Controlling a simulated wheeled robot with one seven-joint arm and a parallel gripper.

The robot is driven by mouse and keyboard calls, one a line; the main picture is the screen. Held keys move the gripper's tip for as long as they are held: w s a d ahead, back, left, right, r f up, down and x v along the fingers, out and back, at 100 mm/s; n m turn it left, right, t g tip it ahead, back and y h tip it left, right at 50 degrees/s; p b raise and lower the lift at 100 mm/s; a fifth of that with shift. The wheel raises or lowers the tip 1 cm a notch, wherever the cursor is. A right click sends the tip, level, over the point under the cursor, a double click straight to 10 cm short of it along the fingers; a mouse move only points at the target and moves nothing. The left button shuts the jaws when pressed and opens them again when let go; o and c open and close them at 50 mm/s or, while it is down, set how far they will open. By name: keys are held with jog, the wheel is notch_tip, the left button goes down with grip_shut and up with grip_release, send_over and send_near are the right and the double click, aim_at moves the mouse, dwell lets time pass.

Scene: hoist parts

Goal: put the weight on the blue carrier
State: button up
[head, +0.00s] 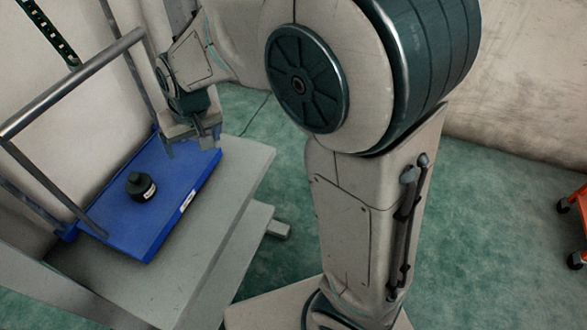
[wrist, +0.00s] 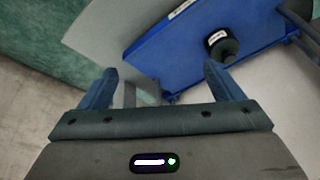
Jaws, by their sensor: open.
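The black weight (head: 140,187), a squat cylinder with a small knob and a white label, stands upright on the blue carrier (head: 150,232). The carrier is a flat blue tray with a low rim and a white label on its front edge. My gripper (head: 192,150) is above the carrier's far end, apart from the weight, and empty. In the wrist view the jaws of my gripper (wrist: 161,85) are spread wide. The weight (wrist: 222,45) shows there beyond the right finger, on the blue carrier (wrist: 190,38).
The carrier lies on a grey platform (head: 235,185). A metal bar frame (head: 75,85) rises at the carrier's left side. An orange cart (head: 580,205) is at the right edge. Green floor is open between the platform and the wall.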

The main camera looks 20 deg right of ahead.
jog(key=s+d+r+m+h, duration=0.1)
jog(key=s+d+r+m, duration=0.1)
jog(key=s+d, duration=1.5)
jog(key=shift+s+d+m+g+h, duration=0.3)
jog(key=shift+d+m+h, duration=0.1)
jog(key=shift+d+m, duration=0.15)
jog(key=shift+w, duration=0.1)
dwell(0.6)
